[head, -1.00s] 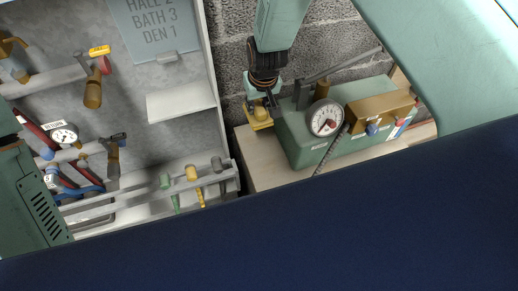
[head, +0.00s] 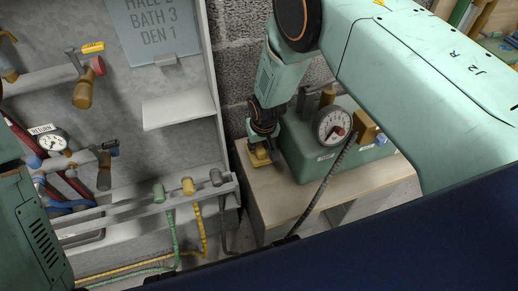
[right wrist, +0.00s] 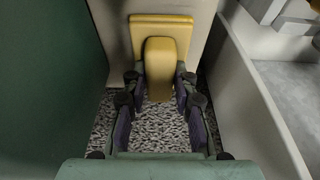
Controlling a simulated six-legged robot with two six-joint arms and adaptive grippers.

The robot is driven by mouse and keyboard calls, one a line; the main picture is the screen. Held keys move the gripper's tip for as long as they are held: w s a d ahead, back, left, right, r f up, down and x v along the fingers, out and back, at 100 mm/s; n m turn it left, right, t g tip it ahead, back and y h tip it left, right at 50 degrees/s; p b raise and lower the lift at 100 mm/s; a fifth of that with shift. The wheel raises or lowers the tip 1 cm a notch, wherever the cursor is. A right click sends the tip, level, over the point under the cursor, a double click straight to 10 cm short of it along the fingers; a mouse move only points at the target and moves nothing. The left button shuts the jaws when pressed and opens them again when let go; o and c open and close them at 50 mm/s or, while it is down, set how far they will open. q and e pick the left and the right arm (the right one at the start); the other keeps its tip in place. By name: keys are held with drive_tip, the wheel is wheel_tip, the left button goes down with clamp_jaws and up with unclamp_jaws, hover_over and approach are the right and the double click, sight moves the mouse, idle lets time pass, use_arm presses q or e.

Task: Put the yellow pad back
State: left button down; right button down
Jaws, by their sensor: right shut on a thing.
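My right gripper (head: 260,149) is shut on the yellow pad (head: 258,158). The pad is at the far left end of the wooden bench top (head: 275,200), left of the green gauge machine (head: 310,145). In the right wrist view, the gripper fingers (right wrist: 160,80) stand on both sides of the pad's rounded yellow grip, and its flat yellow plate (right wrist: 160,24) lies beyond, against the pale bench surface. I cannot tell whether the pad touches the bench. My left gripper is not in view.
A grey cabinet with a rail (head: 140,212) of coloured hose ends stands left of the bench. A dark hose (head: 322,188) runs from the machine over the bench front. A block wall is behind. The bench top before the machine is mostly clear.

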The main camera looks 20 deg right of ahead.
drive_tip(key=shift+f, duration=0.4)
drive_tip(key=shift+w+d, duration=0.1)
drive_tip(key=shift+f, duration=0.15)
drive_tip(key=c, duration=1.5)
unclamp_jaws()
drive_tip(key=o, duration=0.4)
drive_tip(key=shift+f, duration=0.1)
drive_tip(key=shift+o, duration=0.2)
